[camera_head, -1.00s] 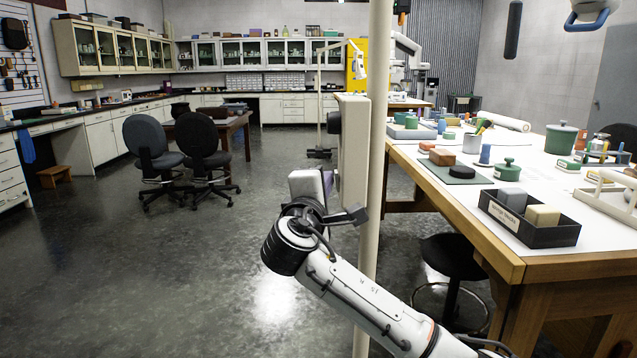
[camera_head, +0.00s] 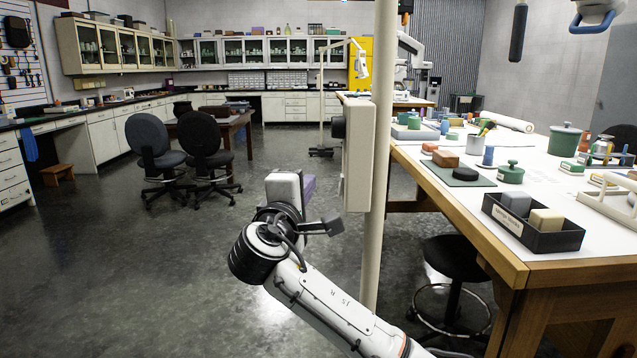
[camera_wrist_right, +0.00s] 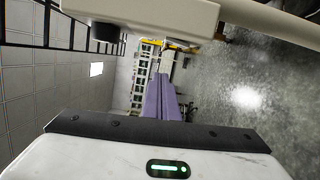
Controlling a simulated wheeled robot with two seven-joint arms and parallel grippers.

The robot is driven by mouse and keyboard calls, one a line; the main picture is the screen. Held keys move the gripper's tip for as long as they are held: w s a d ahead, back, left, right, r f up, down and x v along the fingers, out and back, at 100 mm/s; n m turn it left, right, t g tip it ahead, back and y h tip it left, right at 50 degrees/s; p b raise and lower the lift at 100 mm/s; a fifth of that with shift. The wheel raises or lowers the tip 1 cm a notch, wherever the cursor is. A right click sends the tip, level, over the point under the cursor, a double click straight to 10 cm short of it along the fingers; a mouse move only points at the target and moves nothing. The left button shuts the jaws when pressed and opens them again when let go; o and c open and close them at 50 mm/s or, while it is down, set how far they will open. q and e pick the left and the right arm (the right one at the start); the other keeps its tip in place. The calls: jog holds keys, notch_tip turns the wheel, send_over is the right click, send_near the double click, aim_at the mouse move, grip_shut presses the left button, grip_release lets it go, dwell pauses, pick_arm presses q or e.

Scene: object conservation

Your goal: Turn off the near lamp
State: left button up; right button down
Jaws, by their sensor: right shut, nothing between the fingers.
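A cream post (camera_head: 381,110) rises close in front of me and carries a cream box (camera_head: 359,155) with a dark round knob (camera_head: 338,127) on its left side. This looks like the near lamp's stand; its lit head cannot be made out on the post. My right gripper (camera_head: 308,187) has purple fingers, partly hidden behind its wrist, and is shut and empty. It sits left of the box and lower than the knob, apart from both in the picture. In the right wrist view the purple fingers (camera_wrist_right: 161,97) are together, below the box (camera_wrist_right: 150,14) and knob (camera_wrist_right: 105,32). My left gripper is not in view.
A workbench (camera_head: 455,215) with a black tray (camera_head: 532,224) and several small items fills the right, with a black stool (camera_head: 455,262) under its edge. A white stand lamp (camera_head: 361,65) is farther back. A white-and-blue head (camera_head: 595,12) hangs top right. The floor at left is open.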

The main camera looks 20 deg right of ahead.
jog(key=v, duration=0.8)
jog(key=shift+s+d+r, duration=0.1)
jog(key=s+a+f+g+y, duration=0.1)
jog(key=s+f+g+y, duration=0.2)
jog(key=f, duration=1.2)
jog(key=s+a+f+g+y, duration=0.1)
jog(key=s+f+y, duration=0.3)
jog(key=f, duration=1.2)
jog(key=s+d+f+m+g+y, duration=0.1)
jog(key=s+f+m+y, duration=0.1)
jog(key=s+f+m, duration=0.3)
jog(key=s+d+f+m+g+y+p, duration=0.1)
jog(key=s+f+m, duration=0.4)
jog(key=s+f, duration=0.7)
jog(key=s+d+g+y, duration=0.1)
jog(key=s+y, duration=0.1)
jog(key=s, duration=0.6)
jog(key=shift+s+d+f+p, duration=0.15)
jog(key=shift+s+f+p, duration=0.15)
jog(key=shift+s+f, duration=0.1)
